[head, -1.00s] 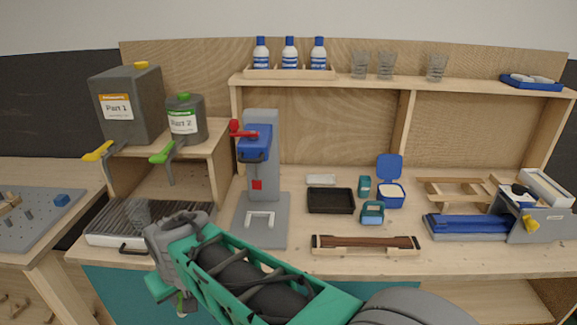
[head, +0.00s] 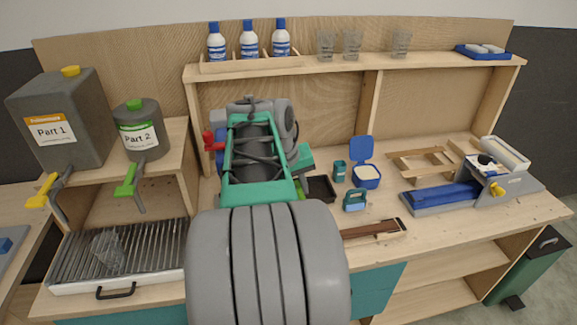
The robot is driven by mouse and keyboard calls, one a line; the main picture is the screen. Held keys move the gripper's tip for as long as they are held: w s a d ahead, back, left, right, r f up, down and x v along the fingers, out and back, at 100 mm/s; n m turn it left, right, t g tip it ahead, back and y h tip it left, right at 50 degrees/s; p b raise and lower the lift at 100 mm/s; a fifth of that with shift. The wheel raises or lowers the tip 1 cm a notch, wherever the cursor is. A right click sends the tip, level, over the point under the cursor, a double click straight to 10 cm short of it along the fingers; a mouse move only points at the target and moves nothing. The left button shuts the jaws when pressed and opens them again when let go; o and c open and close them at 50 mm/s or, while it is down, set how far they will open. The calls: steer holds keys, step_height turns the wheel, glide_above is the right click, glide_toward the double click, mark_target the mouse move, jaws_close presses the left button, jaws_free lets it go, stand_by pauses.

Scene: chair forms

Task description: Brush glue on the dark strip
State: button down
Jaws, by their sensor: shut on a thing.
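The dark brown strip (head: 372,229) lies in a pale wooden holder (head: 402,222) near the front edge of the bench. My arm hides its left part. My gripper (head: 304,163) is partly in view beyond my arm, above the bench and left of the strip. Its fingertips are mostly hidden. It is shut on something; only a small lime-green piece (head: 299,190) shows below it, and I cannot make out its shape. I see no brush clearly.
A black tray (head: 321,188), teal cup (head: 340,171), open blue box (head: 366,178) and teal handled object (head: 355,200) stand behind the strip. A blue press (head: 440,197) is at the right. A slatted tray (head: 70,262) is at the left.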

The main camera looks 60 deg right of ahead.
steer(key=shift+m, duration=0.4)
steer(key=f+b, duration=0.1)
steer(key=s+d+f+b, duration=0.1)
steer(key=b, duration=0.1)
steer(key=s+f+b, duration=0.1)
steer(key=f, duration=0.1)
steer(key=shift+d, duration=0.3)
